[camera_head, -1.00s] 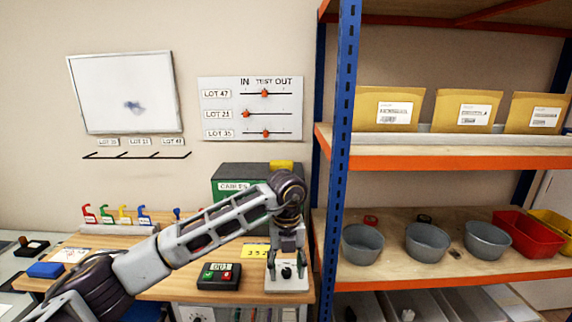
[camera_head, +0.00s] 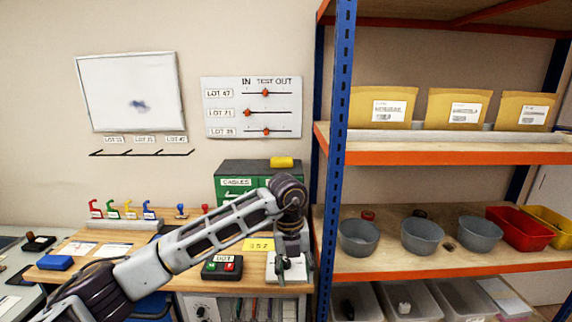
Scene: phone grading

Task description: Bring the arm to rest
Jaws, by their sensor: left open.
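My left arm reaches in from the lower left, across the wooden bench (camera_head: 190,285). Its gripper (camera_head: 292,266) points down over a small white device (camera_head: 274,268) at the bench's right end. The fingers are apart, and I see nothing held between them. Whether a fingertip touches the device cannot be told. The wrist hides part of the green box (camera_head: 232,188) behind it. My right gripper is not in view.
A counter box with red and green buttons (camera_head: 222,267) sits left of the gripper. A blue shelf post (camera_head: 341,120) stands close on the right. Grey bowls (camera_head: 359,238) and a red bin (camera_head: 518,228) stand on the shelf.

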